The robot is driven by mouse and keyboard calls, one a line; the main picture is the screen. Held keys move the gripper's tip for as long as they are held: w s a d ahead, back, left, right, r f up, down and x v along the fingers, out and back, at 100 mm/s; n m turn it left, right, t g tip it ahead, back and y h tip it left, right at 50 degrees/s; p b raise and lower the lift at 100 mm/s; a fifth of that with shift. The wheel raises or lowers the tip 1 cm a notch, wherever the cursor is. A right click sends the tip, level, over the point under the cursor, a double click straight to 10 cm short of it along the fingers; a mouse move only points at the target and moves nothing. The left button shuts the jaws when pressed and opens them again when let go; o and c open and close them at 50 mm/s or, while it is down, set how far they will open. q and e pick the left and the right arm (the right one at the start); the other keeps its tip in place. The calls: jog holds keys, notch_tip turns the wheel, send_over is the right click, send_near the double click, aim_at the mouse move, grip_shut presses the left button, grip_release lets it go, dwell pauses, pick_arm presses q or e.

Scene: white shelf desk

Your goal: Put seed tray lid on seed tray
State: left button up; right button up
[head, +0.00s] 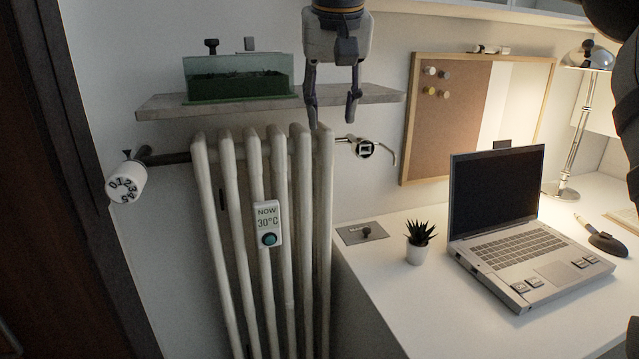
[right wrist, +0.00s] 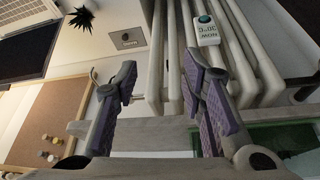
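A green see-through box, which looks like the seed tray (head: 238,88), stands at the left of the shelf above the radiator. Dark contents show inside, and a dark knob (head: 211,47) shows at its top left. I cannot tell whether its clear upper part is the separate lid. Part of the green box also shows at the lower right of the right wrist view (right wrist: 293,138). My right gripper (head: 333,112) hangs at the shelf's right part, right of the box. Its fingers are apart with nothing between them, also in the right wrist view (right wrist: 160,90). My left gripper is out of view.
The shelf (head: 160,107) sits above a white radiator (head: 262,180) with a 30°C display (head: 267,224). A grey plate with a dark knob (head: 350,237), a potted plant (head: 416,252) and a laptop (head: 510,260) are on the desk. A corkboard (head: 437,130) hangs at right.

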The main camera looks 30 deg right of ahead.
jog(key=a+f+n, duration=0.1)
jog(key=a+f, duration=0.2)
jog(key=f, duration=0.9)
jog(key=shift+s+f, duration=0.2)
jog(key=shift+f, duration=0.15)
